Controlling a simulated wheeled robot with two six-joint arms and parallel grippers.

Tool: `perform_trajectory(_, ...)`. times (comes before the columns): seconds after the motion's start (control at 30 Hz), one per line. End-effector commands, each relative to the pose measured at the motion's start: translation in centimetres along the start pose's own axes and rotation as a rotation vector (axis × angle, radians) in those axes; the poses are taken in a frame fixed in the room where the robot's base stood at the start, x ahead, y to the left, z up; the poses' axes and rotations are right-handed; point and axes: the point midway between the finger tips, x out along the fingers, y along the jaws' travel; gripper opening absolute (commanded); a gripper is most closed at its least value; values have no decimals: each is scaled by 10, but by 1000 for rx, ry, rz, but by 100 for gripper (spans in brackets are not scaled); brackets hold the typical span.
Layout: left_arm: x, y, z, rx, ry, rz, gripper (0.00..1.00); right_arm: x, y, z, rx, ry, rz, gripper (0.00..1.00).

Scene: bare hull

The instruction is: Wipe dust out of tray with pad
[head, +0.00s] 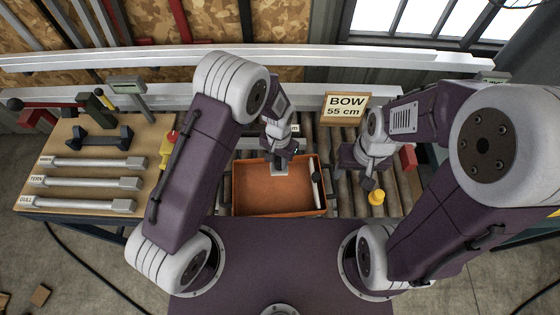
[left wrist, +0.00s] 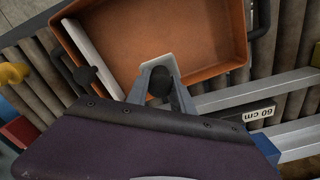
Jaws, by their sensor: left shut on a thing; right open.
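The orange tray (head: 235,195) lies on the rollers in front of me, and its floor and rim also show in the left wrist view (left wrist: 205,72). My left gripper (head: 280,157) is over the tray's far edge. It is shut on the dark knob (left wrist: 161,82) of a pale grey pad (head: 280,171). The pad is at the far inner side of the tray; I cannot tell whether it touches the floor. No distinct dust shows on the orange floor. My right gripper (head: 369,176) is open and empty, right of the tray.
A white bar with a dark knob (head: 317,180) lies along the tray's right end. A yellow piece (head: 376,197) is close by my right gripper. A "BOW 55 cm" sign (head: 345,107) stands behind. A wooden table (head: 90,150) with grey bars is at left.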

Motion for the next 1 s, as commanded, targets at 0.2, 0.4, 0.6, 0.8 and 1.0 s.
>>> perform_trajectory(0.2, -23, -3, -1, -3, 1, 0, 0, -19, 0, -2, 0, 0, 0, 52)
perform_trajectory(0.4, -28, -4, -2, -3, 1, 0, 0, -23, 0, -2, 0, 0, 0, 52)
perform_trajectory(0.6, -28, -4, -2, -3, 1, 0, 0, -22, 0, -2, 0, 0, 0, 52)
perform_trajectory(0.8, -28, -4, -2, -3, 1, 0, 0, -22, 0, -2, 0, 0, 0, 52)
perform_trajectory(1.0, -28, -4, -2, -3, 1, 0, 0, -22, 0, -2, 0, 0, 0, 52)
